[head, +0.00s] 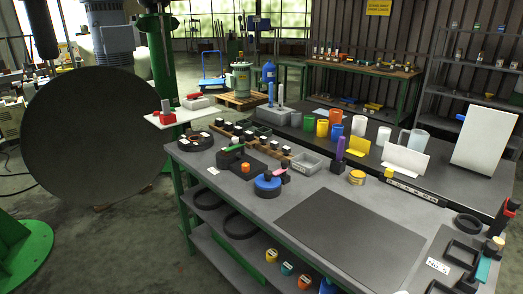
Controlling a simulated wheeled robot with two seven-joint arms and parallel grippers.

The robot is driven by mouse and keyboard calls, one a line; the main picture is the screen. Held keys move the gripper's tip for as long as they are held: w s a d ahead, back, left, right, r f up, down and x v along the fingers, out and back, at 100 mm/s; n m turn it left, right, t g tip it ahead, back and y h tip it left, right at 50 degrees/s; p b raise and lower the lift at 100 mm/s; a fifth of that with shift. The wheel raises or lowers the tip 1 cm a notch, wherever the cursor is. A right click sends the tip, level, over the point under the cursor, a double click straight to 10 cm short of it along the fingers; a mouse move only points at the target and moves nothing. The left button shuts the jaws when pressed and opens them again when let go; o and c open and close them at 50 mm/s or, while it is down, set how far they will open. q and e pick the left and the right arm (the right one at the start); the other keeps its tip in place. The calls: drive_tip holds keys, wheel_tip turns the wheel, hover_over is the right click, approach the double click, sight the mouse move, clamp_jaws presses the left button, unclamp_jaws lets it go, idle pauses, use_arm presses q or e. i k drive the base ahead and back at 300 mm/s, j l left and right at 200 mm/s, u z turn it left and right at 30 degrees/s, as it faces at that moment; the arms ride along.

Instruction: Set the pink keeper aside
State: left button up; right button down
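A small pink piece (284,166), which looks like the pink keeper, sits at the back right of a blue round part with a black top (268,185) on the grey workbench (240,205). It appears to rest on a dark piece beside the blue part; whether it is attached there is too small to tell. Neither my left nor my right gripper can be made out in the head view.
A dark mat (350,240) fills the bench's front middle and is clear. A grey bin (308,163), a purple upright cylinder (340,148) and a yellow round tin (357,177) stand behind. A black fixture (232,157) and small orange cylinder (245,168) stand left.

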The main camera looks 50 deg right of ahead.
sight(284, 163)
drive_tip(key=i+z, duration=0.4)
drive_tip(key=i+j+z, duration=0.15)
drive_tip(key=i+z, duration=0.3)
drive_tip(key=i+j+z, duration=0.25)
drive_tip(key=z, duration=0.15)
drive_tip(key=i+j+z, duration=0.55)
drive_tip(key=j+z, duration=0.3)
drive_tip(key=i+j+z, duration=0.25)
drive_tip(key=j+z, duration=0.3)
drive_tip(key=i+j+z, duration=0.25)
drive_tip(key=j+z, duration=0.25)
drive_tip(key=j, duration=0.2)
drive_tip(key=k, duration=0.05)
